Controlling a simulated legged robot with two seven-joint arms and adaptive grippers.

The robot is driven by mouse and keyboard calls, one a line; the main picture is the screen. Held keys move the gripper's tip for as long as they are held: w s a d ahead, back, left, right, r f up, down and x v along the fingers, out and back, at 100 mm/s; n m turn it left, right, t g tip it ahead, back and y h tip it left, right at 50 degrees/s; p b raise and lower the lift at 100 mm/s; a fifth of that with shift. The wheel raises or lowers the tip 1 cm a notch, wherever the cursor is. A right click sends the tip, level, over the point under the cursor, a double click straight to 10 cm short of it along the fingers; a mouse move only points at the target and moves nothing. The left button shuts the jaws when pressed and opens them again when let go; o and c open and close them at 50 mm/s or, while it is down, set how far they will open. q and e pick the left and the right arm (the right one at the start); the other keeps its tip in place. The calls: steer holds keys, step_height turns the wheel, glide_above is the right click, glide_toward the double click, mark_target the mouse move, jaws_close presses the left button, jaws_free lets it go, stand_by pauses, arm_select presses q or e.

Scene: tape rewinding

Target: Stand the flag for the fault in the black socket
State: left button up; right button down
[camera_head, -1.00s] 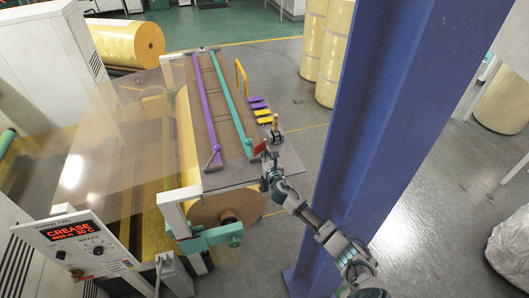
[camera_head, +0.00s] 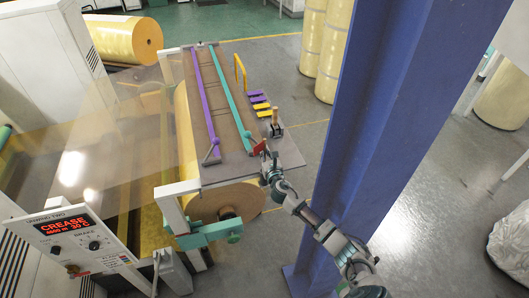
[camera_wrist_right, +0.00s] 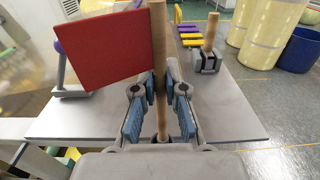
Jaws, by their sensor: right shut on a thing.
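My right gripper (camera_head: 267,163) is shut on the wooden pole (camera_wrist_right: 159,50) of a red flag (camera_wrist_right: 105,52). The pole stands about upright between the blue finger pads in the right wrist view. The red flag also shows in the head view (camera_head: 258,148), over the near right part of the brown table. A small dark ring-like part (camera_wrist_right: 162,139) shows at the pole's foot, mostly hidden by the gripper; I cannot tell whether the pole is inside it. The panel display (camera_head: 66,227) reads CREASE in red. My left gripper is not in view.
A dark block with a wooden peg (camera_wrist_right: 209,60) stands beyond the gripper. Purple and yellow strips (camera_head: 260,102) lie at the table's right edge. Purple (camera_head: 205,100) and teal (camera_head: 230,100) bars run along the table (camera_head: 222,172). A blue column (camera_head: 385,130) stands right of my arm.

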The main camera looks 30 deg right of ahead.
steer(key=c, duration=1.2)
jaws_free()
steer(key=shift+a, duration=0.15)
steer(key=shift+o, duration=0.2)
steer(key=v, duration=1.2)
steer(key=shift+f, duration=0.2)
